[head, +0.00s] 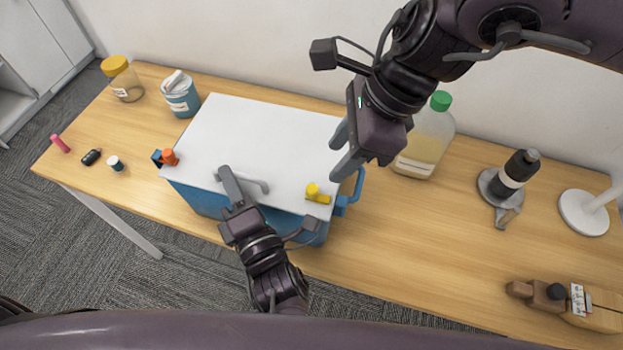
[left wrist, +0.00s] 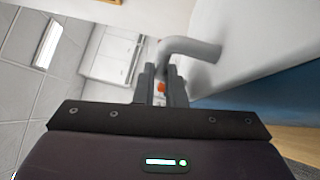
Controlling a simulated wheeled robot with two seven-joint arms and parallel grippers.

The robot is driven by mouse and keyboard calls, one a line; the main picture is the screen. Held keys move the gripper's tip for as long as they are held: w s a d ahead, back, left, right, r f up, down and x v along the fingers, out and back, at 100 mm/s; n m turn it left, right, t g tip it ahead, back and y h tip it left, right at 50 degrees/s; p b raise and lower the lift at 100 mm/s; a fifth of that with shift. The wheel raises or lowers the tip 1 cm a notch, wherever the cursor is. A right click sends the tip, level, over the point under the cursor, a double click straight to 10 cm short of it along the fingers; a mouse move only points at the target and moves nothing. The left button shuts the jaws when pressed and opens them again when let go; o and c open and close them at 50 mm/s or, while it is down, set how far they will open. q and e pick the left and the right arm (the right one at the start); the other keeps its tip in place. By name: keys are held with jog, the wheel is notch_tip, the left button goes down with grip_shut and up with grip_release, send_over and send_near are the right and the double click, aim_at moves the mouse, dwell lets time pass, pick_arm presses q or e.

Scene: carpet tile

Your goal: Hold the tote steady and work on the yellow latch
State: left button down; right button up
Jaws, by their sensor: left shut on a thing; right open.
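The tote is a blue box (head: 199,199) with a flat white lid (head: 250,130), standing on the wooden table. A grey handle (head: 261,186) on the lid shows large in the left wrist view (left wrist: 190,46). My left gripper (head: 231,186) is shut on this handle; its fingers (left wrist: 161,84) hide the gripped part. The yellow latch (head: 317,194) is at the lid's front right corner. My right gripper (head: 341,149) is open and empty above the lid's right edge, apart from the yellow latch. An orange latch (head: 170,157) is at the lid's left end.
A white-capped blue tub (head: 181,97) and yellow-lidded jar (head: 123,80) stand behind left. A green-capped bottle (head: 425,138) is close behind my right gripper. A dark bottle (head: 517,173), white stand (head: 583,213) and wooden plane (head: 566,303) are right.

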aim_at(313, 188)
jog(key=x, duration=0.9)
jog(key=shift+f, duration=0.2)
jog(key=shift+c, duration=0.2)
grip_shut()
